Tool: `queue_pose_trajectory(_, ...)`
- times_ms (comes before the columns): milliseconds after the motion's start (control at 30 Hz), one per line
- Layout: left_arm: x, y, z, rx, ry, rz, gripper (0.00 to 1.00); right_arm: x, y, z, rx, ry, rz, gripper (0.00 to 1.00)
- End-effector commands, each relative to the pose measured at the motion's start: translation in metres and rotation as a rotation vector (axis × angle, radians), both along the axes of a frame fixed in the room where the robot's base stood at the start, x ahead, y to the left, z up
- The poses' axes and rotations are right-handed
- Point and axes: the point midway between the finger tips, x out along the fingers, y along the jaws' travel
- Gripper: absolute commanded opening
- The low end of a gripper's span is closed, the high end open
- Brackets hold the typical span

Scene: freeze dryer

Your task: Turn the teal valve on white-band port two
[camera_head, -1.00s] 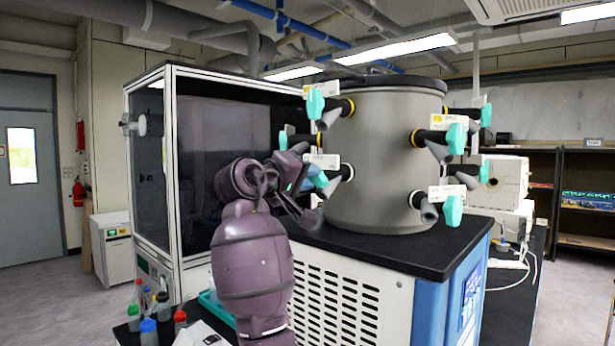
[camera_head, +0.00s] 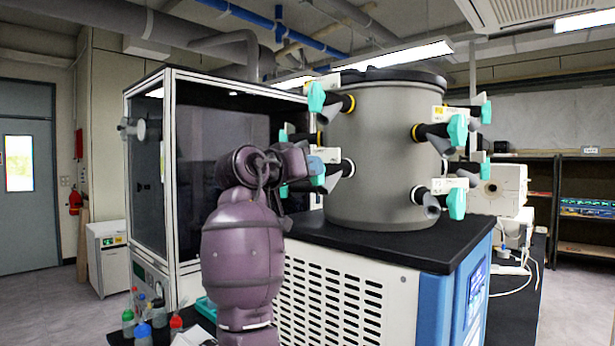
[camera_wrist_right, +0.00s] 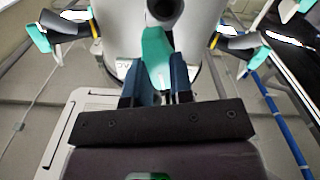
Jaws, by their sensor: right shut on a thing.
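The teal valve (camera_head: 317,169) sits on the lower left port of the grey steel chamber (camera_head: 375,190), a black port with a white band (camera_head: 348,168) beneath a white label (camera_head: 327,155). My right gripper (camera_head: 306,170) reaches it from the left and hides part of it. In the right wrist view, the two dark blue fingers (camera_wrist_right: 160,82) are shut on the teal valve handle (camera_wrist_right: 156,52), one on each side. My left gripper is not in view.
A yellow-banded port with another teal valve (camera_head: 316,97) is just above. More teal valves (camera_head: 458,130) ring the chamber's right side. A glass-fronted cabinet (camera_head: 150,180) stands behind my arm. Small bottles (camera_head: 143,332) stand at the lower left.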

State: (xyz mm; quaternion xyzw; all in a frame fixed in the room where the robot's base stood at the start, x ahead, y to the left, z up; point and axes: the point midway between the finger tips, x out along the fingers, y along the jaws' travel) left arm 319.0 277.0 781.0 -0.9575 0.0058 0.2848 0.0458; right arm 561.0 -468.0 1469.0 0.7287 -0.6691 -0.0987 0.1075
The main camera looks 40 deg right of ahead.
Motion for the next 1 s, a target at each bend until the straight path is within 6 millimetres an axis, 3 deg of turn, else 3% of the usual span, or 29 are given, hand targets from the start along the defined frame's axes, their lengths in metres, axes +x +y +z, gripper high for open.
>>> queue_pose_trajectory(400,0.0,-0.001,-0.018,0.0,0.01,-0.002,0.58,0.0,0.0,-0.002,0.022,-0.237,0.001,0.0)
queue_pose_trajectory(1000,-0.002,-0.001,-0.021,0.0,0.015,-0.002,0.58,-0.001,0.0,0.0,0.027,-0.293,0.0,0.0)
